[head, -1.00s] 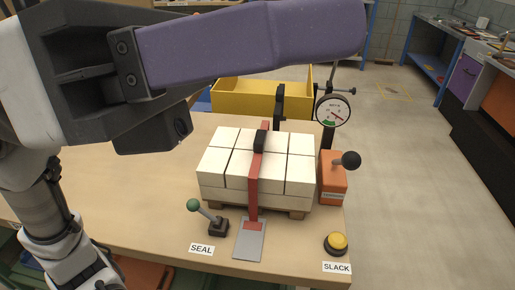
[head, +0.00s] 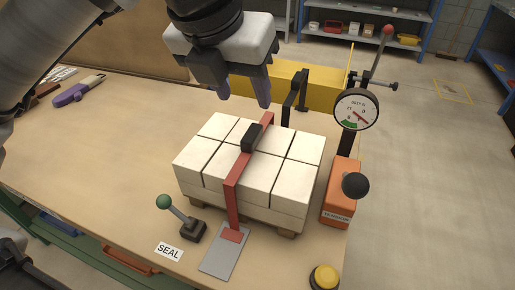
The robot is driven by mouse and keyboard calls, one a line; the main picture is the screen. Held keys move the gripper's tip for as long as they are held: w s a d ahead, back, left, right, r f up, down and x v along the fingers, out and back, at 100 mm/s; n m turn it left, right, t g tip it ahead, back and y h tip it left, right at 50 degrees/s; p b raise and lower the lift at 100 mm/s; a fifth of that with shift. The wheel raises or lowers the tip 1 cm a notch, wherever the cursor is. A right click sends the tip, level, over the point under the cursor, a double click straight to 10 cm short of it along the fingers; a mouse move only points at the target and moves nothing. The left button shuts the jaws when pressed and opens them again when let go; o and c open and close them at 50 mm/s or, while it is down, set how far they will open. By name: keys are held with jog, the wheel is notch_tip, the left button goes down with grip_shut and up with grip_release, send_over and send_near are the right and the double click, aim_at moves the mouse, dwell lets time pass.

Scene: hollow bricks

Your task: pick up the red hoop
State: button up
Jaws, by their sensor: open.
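The red hoop (head: 232,198) is a flat red band running over the top and down the near side of a block of white bricks (head: 208,160). A black buckle (head: 252,138) sits on it at the top. Its lower near end meets a grey plate (head: 222,258) on the table. My gripper (head: 244,103), with purple fingers, is open and points down above the far side of the bricks. Its fingers look apart from the band, with nothing between them. The band's far side is hidden behind the bricks.
A green-knobbed lever (head: 190,229) marked SEAL stands at the front left. An orange tensioner (head: 340,200) with a black knob and a dial gauge (head: 356,109) stands on the right. A yellow button (head: 324,278) is at the front. The table's left part is mostly clear.

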aim_at(252, 132)
jog(key=shift+n+y, duration=0.3)
jog(key=shift+y, duration=0.1)
jog(key=x, duration=0.5)
jog(key=a+x, duration=0.1)
jog(key=x, duration=0.2)
jog(key=shift+w+f, duration=0.3)
jog(key=shift+f, duration=0.05)
jog(key=shift+w+d+p+x, duration=0.15)
jog(key=shift+p+x, duration=0.3)
jog(key=shift+x, duration=0.95)
jog(key=shift+w+d+p+x, duration=0.15)
jog(key=shift+p+x, duration=0.25)
jog(key=shift+x, duration=1)
jog(key=shift+s+r, duration=0.1)
jog(key=shift+r, duration=0.1)
grip_shut()
